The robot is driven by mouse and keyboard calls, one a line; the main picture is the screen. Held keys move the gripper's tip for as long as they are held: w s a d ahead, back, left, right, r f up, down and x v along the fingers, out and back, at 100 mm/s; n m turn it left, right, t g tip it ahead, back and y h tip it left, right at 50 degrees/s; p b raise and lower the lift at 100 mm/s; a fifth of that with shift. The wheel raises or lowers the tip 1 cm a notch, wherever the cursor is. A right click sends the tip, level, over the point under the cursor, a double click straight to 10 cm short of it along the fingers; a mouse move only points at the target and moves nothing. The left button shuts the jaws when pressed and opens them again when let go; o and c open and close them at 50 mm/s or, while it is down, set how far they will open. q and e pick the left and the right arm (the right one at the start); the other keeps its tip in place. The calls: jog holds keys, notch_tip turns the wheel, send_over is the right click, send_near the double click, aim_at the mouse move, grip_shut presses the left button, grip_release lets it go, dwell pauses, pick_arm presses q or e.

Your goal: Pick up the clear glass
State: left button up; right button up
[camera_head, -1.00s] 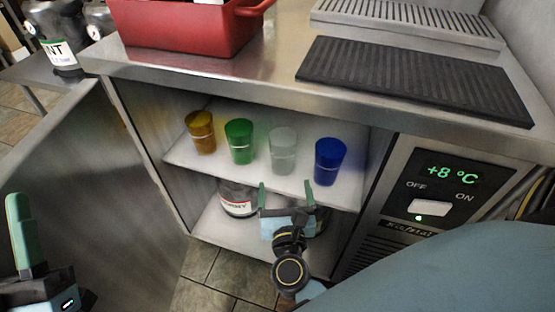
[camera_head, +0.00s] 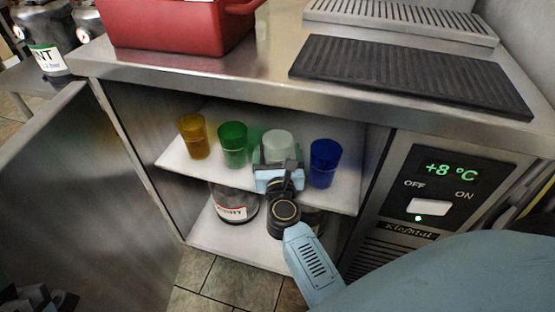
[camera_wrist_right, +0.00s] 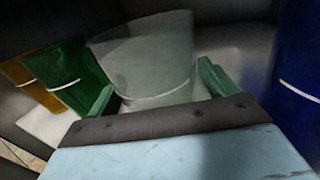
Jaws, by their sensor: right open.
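The clear glass (camera_head: 278,146) stands upright on the upper shelf inside the open cabinet, between the green glass (camera_head: 233,144) and the blue glass (camera_head: 324,162). My right gripper (camera_head: 278,164) is open in front of the clear glass and hides its lower part. In the right wrist view the clear glass (camera_wrist_right: 148,62) stands between the two green fingertips of the right gripper (camera_wrist_right: 160,88), one on each side of it. I cannot tell whether they touch it. Part of my left gripper (camera_head: 38,300) shows at the bottom left corner; its fingers are not clear.
An amber glass (camera_head: 194,137) stands left of the green one. A labelled jar (camera_head: 232,205) is on the lower shelf (camera_head: 235,244). The open door (camera_head: 90,190) bounds the left; the control panel (camera_head: 440,195) is on the right. A red pot (camera_head: 175,25) stands on the counter above.

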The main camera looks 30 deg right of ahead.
jog(key=shift+w+d, duration=0.1)
jog(key=shift+w, duration=0.1)
jog(key=c, duration=1.1)
jog(key=shift+c, duration=0.2)
jog(key=shift+r, duration=0.15)
